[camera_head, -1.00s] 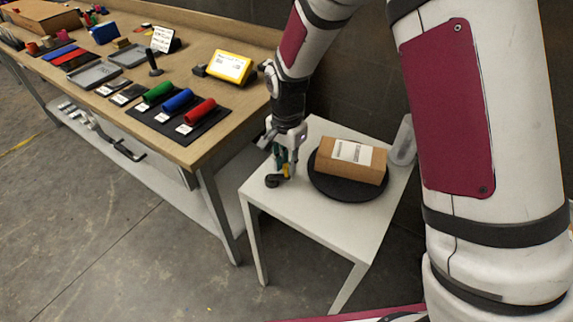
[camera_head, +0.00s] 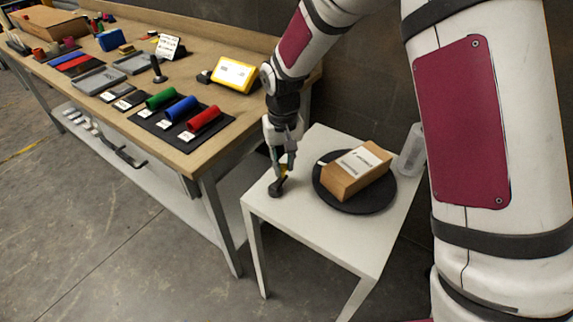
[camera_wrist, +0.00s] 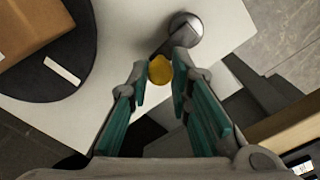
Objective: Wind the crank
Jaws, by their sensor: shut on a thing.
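The crank is a small dark hub (camera_wrist: 185,28) with an arm and a yellow knob (camera_wrist: 160,69), on the white table. In the wrist view the yellow knob sits between the fingertips of my gripper (camera_wrist: 161,70), with the hub beyond it to the upper right. In the head view my gripper (camera_head: 282,168) points down over the crank hub (camera_head: 277,188) at the table's left part. A black round turntable (camera_head: 370,203) stands on the same table, with a brown labelled box (camera_head: 345,184) on it. My fingers partly hide the crank arm.
The white table (camera_head: 330,240) has bare room in front of the turntable. A clear container (camera_head: 411,150) stands at its right edge. A wooden workbench (camera_head: 195,158) with colored rolls and a yellow device (camera_head: 233,73) lies to the left.

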